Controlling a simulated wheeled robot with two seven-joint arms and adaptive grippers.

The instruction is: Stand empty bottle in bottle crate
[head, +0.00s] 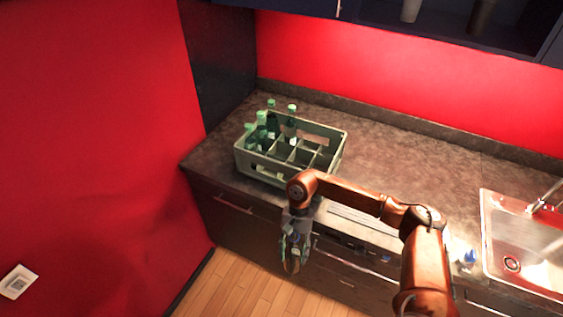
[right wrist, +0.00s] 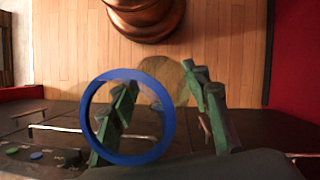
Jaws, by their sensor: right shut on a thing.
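My right gripper (head: 294,262) hangs low in front of the counter, below the bottle crate. The grey-green bottle crate (head: 258,172) stands on the counter's left part. Several green bottles (head: 291,122) with pale caps stand in its left and back compartments; compartments at the right and front look empty. My left gripper is not in view.
The dark counter (head: 390,150) is clear to the right of the crate. A metal sink (head: 510,250) with a tap is at the far right. Cabinet fronts with handles (head: 235,204) are below. A red wall (head: 90,130) is at the left.

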